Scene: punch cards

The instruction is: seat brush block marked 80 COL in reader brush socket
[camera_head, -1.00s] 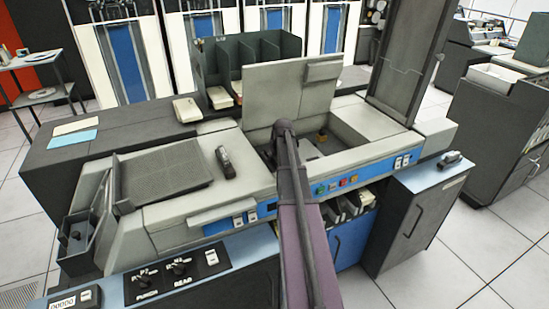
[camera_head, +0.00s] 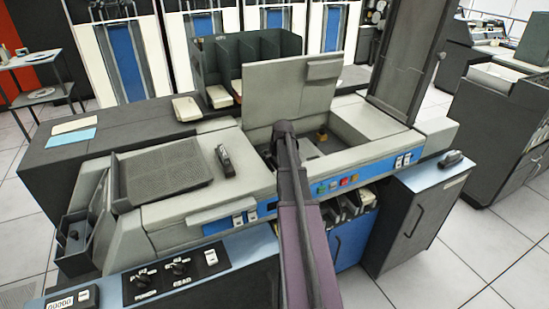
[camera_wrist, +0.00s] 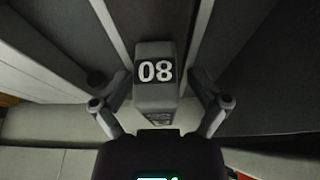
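The brush block marked 80 (camera_wrist: 156,72) is grey with a white number on a black label that reads upside down in the wrist view. It sits between the fingers of my gripper (camera_wrist: 160,85), lined up with them and shut on it, though the finger contact is hard to see. In the head view my arm hides the gripper and the block, at the open well (camera_head: 318,148) of the grey reader machine. The brush socket cannot be made out.
A raised grey cover (camera_head: 290,90) stands behind the well. A small dark block (camera_head: 225,160) lies on the left deck, and another dark item (camera_head: 450,159) on the right cabinet (camera_head: 425,192). A perforated tray (camera_head: 165,176) is at left.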

